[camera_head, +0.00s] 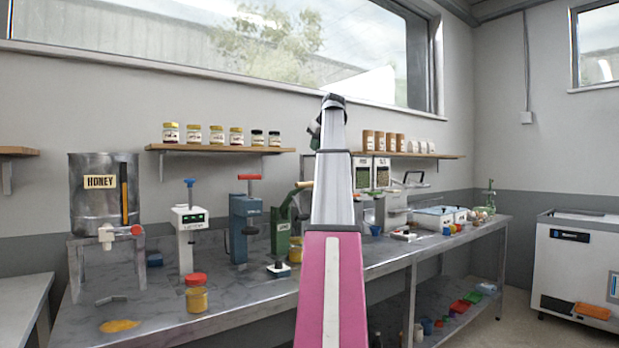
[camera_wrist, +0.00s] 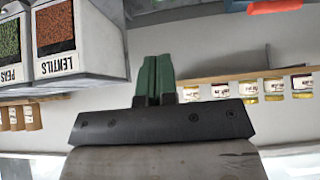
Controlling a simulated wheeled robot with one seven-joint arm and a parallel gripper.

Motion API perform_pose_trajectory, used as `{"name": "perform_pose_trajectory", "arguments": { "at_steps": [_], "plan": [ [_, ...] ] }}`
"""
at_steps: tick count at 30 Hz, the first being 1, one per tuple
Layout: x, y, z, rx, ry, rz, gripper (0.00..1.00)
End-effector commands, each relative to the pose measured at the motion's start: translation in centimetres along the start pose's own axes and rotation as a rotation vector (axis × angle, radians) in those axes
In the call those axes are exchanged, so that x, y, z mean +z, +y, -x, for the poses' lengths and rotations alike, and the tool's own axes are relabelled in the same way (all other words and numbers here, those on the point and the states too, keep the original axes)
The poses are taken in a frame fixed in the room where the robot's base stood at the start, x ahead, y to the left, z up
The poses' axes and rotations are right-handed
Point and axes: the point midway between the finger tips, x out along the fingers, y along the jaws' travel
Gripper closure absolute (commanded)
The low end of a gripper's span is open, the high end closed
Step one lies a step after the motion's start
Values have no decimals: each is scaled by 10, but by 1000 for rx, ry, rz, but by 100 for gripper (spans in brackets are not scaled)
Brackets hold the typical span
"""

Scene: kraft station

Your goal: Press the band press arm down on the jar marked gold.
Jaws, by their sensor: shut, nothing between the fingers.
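Three bench presses stand in the head view: a white one with a blue knob (camera_head: 188,228), a blue one with a red handle (camera_head: 245,228), and a green one with an orange-tipped lever (camera_head: 283,235). Their labels are too small to read, so I cannot tell which is the band press. A yellow jar (camera_head: 295,252) sits by the green press, partly behind my arm. A red-lidded yellow jar (camera_head: 196,294) stands at the front. No gold mark is legible. My gripper's green fingers (camera_wrist: 157,80) are shut and empty, away from the presses' bases.
A honey tank (camera_head: 98,195) stands at left, with a yellow puddle (camera_head: 120,326) on the counter. A wall shelf (camera_head: 220,148) holds several jars. Lentil and pea dispensers (camera_wrist: 78,35) are near my gripper in the wrist view. The counter's front strip is mostly clear.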

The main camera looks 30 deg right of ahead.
Motion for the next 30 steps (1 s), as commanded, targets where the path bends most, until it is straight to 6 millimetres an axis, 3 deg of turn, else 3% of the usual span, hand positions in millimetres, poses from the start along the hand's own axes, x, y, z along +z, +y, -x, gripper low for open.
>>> {"name": "perform_pose_trajectory", "arguments": {
  "at_steps": [14, 30],
  "plan": [
    [0, -2, -6, -3, -4, 1, 100],
    [0, -2, -97, -3, -4, 1, 100]
  ]
}}
